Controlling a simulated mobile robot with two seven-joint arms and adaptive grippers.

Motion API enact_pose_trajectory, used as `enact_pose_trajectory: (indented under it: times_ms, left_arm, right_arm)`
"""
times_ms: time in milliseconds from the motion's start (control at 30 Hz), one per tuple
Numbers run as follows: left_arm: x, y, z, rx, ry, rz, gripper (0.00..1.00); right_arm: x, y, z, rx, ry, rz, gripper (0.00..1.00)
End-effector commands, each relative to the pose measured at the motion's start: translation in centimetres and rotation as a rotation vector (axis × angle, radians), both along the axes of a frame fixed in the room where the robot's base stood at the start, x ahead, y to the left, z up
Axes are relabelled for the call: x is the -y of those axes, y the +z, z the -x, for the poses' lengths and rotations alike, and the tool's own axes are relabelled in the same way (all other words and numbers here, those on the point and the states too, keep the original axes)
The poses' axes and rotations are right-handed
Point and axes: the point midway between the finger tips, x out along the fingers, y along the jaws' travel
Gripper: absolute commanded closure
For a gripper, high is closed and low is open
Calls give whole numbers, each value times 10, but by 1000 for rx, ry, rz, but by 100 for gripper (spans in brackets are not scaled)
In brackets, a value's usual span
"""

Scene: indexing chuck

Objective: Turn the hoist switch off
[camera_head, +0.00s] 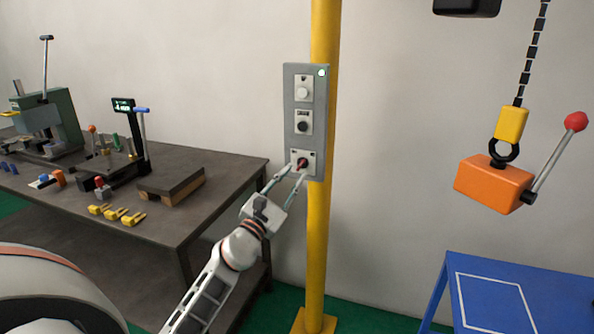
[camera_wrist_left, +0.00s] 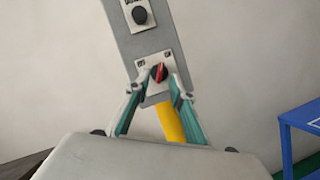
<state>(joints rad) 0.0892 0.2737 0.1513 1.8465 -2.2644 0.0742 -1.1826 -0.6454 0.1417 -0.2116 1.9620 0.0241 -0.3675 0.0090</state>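Whether a fingertip touches the knob I cannot tell. My right gripper is not in view.
The yellow post (camera_head: 318,250) stands behind the panel. A dark workbench (camera_head: 215,192) with tools is at left. An orange block (camera_head: 490,184) with a red-knobbed lever hangs from a chain at right, above a blue table (camera_head: 560,290).

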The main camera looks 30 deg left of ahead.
Motion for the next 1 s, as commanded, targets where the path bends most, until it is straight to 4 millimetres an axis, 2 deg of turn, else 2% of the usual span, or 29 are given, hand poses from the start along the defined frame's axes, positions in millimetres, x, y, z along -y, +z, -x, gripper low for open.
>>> enact_pose_trajectory:
  times_ms: [200,567,633,667,1000]
  left_arm:
    - [0,8,-23,-1,-1,0,77]
    - [-1,9,-27,-1,-1,1,77]
    - [-1,9,-27,-1,-1,1,95]
    - [-1,9,-27,-1,-1,1,100]
    - [0,9,-27,3,-1,15,100]
  right_arm:
    - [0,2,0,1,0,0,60]
    - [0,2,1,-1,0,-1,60]
    - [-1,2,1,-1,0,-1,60]
    - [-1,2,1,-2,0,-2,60]
    - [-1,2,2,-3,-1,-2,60]
